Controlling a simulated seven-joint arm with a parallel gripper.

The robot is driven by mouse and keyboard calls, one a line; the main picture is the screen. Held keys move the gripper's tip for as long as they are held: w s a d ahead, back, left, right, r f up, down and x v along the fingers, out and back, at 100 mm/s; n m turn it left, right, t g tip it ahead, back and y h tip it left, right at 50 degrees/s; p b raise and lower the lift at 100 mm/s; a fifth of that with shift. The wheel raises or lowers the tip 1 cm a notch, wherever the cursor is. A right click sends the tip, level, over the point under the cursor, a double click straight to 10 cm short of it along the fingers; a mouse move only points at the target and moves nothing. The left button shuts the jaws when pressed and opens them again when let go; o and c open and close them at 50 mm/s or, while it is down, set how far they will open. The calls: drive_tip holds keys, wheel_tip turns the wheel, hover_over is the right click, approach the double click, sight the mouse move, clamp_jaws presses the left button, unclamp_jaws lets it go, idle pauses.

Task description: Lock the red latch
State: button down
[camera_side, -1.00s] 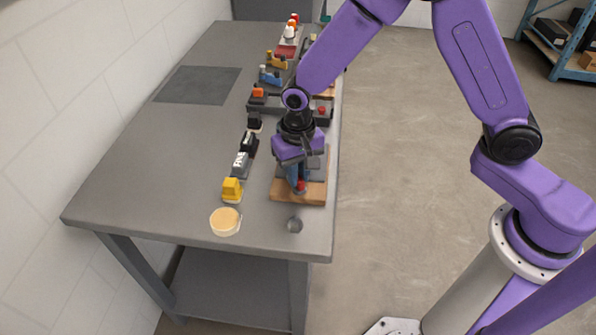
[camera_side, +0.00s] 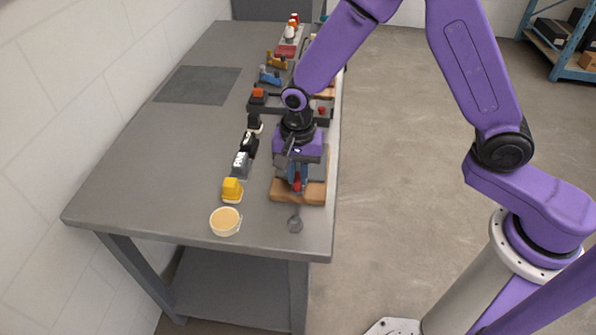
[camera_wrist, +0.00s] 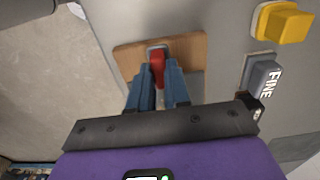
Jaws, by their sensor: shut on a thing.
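The red latch (camera_wrist: 157,68) sits on a wooden board (camera_wrist: 190,50) and shows between my fingers in the wrist view. In the side view the red latch (camera_side: 298,181) is a small red piece low on the board (camera_side: 314,194), partly covered by my gripper. My gripper (camera_wrist: 158,75) is shut on the red latch with its blue fingers, one on each side. In the side view my gripper (camera_side: 298,178) points down over the board. The latch's base is mostly hidden.
A yellow block (camera_side: 232,189), a grey switch marked FINE (camera_wrist: 262,78) and black pieces stand in a row left of the board. A round cream-topped cup (camera_side: 225,221) is near the front edge. Several other fixtures stand further back.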

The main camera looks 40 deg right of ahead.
sight(298, 177)
idle(0.4)
drive_tip(key=c, duration=1.1)
unclamp_jaws()
wheel_tip(298, 177, up, 18)
drive_tip(key=shift+f, duration=0.25)
drive_tip(key=s+d+f+n, duration=0.1)
drive_tip(key=s+d+n, duration=0.4)
drive_tip(key=s+n, duration=0.2)
drive_tip(key=s+d+f+n, duration=0.1)
drive_tip(key=s+d+n, duration=0.4)
drive_tip(key=s+n, duration=0.2)
drive_tip(key=s+d+f+n, duration=0.1)
drive_tip(key=s+d+n, duration=0.4)
drive_tip(key=s, duration=0.6)
drive_tip(key=shift+d+f+n, duration=0.15)
drive_tip(key=shift+n, duration=0.5)
drive_tip(key=shift+d+f+n, duration=0.15)
drive_tip(key=shift+n, duration=0.5)
